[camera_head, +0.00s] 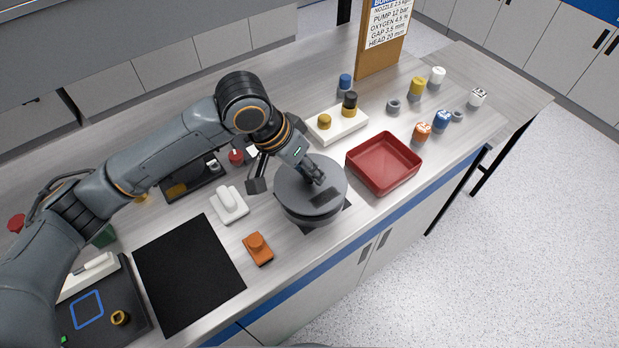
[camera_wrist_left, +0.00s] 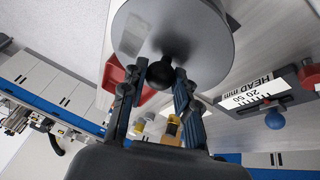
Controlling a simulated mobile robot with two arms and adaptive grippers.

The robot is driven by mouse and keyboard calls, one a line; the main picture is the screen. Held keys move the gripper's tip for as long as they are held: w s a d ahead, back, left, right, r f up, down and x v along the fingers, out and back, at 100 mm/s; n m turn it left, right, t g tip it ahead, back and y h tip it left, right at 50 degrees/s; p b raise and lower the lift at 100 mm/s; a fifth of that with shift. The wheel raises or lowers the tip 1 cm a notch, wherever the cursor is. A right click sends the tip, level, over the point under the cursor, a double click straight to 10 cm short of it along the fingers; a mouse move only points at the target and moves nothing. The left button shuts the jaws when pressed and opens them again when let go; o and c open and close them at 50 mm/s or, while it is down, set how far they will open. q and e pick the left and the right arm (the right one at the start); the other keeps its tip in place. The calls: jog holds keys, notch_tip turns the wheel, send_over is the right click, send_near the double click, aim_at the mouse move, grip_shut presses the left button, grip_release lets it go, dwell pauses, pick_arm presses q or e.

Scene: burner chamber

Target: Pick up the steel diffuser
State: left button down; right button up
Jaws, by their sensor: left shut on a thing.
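My left gripper (camera_head: 316,177) is over the round grey chamber (camera_head: 311,215). In the left wrist view the left gripper (camera_wrist_left: 161,76) has its fingers on either side of a black knob (camera_wrist_left: 166,73) and is shut on it. The knob stands on a flat grey disc, the lid (camera_wrist_left: 205,38), whose top also shows in the head view (camera_head: 292,186). I cannot tell whether the lid is seated or slightly raised. Small grey rings (camera_head: 393,105) (camera_head: 457,116) lie at the right; I cannot tell whether one is the steel diffuser. My right gripper is not in view.
A red tray (camera_head: 385,185) stands right of the chamber. A white block with yellow and black knobs (camera_head: 350,131) is behind it. Coloured jars (camera_head: 422,131) stand at the right. An orange block (camera_head: 258,256), white device (camera_head: 232,212) and bare black mat (camera_head: 188,290) lie at the left.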

pick_arm(q)
jog(key=s+r, duration=0.1)
jog(key=a+r, duration=0.1)
jog(key=s+a+r, duration=0.1)
jog(key=r, duration=0.1)
jog(key=shift+s+a, duration=0.15)
jog(key=shift+s, duration=0.15)
jog(key=s+a+r+b, duration=0.1)
jog(key=s+a+r, duration=0.4)
jog(key=s, duration=0.3)
jog(key=shift+a+b, duration=0.3)
jog(key=shift+a, duration=0.3)
jog(key=c, duration=1.6)
grip_release()
jog(key=shift+w, duration=0.1)
grip_shut()
